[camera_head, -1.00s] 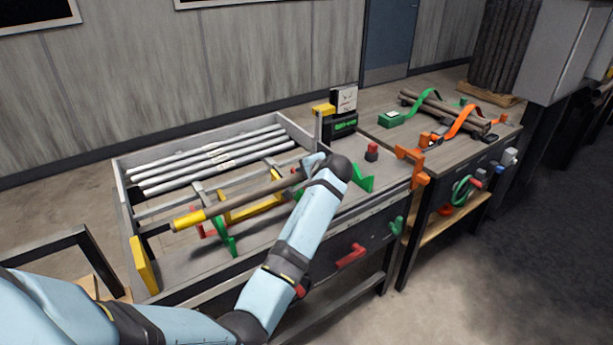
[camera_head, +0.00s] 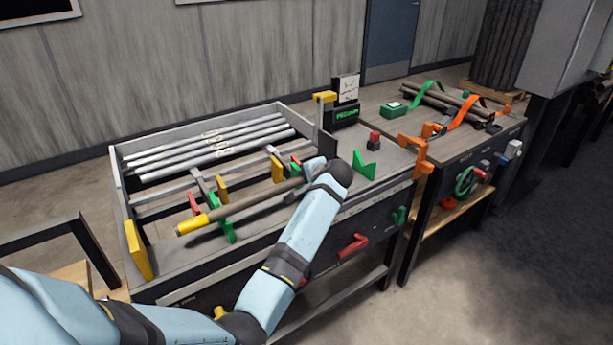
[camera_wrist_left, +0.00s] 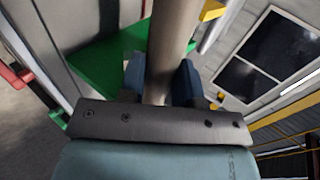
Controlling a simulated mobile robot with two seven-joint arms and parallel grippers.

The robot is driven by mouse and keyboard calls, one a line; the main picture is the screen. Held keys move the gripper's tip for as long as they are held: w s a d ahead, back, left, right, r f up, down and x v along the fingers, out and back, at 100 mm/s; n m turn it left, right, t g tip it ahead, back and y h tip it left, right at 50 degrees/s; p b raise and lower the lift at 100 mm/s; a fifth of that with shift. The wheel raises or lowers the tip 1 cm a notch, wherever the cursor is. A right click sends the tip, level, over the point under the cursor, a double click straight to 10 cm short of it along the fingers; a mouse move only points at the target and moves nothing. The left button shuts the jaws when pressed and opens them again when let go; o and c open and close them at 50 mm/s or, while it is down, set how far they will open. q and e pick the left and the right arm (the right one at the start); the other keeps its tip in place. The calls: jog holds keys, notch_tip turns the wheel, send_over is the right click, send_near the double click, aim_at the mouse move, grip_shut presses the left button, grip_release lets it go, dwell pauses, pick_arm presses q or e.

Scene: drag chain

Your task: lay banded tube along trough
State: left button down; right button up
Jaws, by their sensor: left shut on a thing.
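A brown-grey tube (camera_head: 255,202) with a yellow band on its left end (camera_head: 193,224) lies across the front part of the bench in the head view. My left gripper (camera_head: 312,170) is shut on it near its right end; my wrist hides that end. In the wrist view the tube (camera_wrist_left: 170,40) runs between the blue fingers (camera_wrist_left: 160,85). The tube's left part is just above or at a green V-shaped support (camera_head: 228,230); contact cannot be told. Another green V support (camera_head: 365,165) stands right of my wrist. No trough stands out clearly. My right gripper is not in view.
Several white tubes (camera_head: 210,148) lie in a grey-walled rack behind. Yellow plates (camera_head: 222,188) and red posts (camera_head: 194,203) stand just behind the tube. A red button (camera_head: 374,138) and orange bracket (camera_head: 414,145) are to the right. A second bench carries strapped tubes (camera_head: 440,103).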

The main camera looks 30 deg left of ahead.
pick_arm(q)
jog(key=c, duration=0.9)
grip_release()
jog(key=shift+s+d+f, duration=0.15)
jog(key=shift+f, duration=0.45)
jog(key=shift+s+d+f, duration=0.1)
jog(key=shift+s+f, duration=0.05)
jog(key=shift+f, duration=0.4)
jog(key=shift+c, duration=0.2)
jog(key=shift+d+r, duration=0.2)
jog(key=shift+d, duration=0.25)
jog(key=v, duration=0.3)
jog(key=p+v, duration=0.1)
jog(key=v, duration=0.1)
jog(key=shift+a+r, duration=0.2)
jog(key=shift+r, duration=0.2)
jog(key=shift+o, duration=0.9)
jog(key=r+v, duration=0.1)
jog(key=v, duration=0.6)
jog(key=shift+w+p, duration=0.3)
jog(key=shift+p, duration=0.15)
jog(key=shift+s+d+r, duration=0.25)
jog(key=shift+r, duration=0.4)
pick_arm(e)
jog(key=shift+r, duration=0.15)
pick_arm(q)
jog(key=shift+a, duration=0.1)
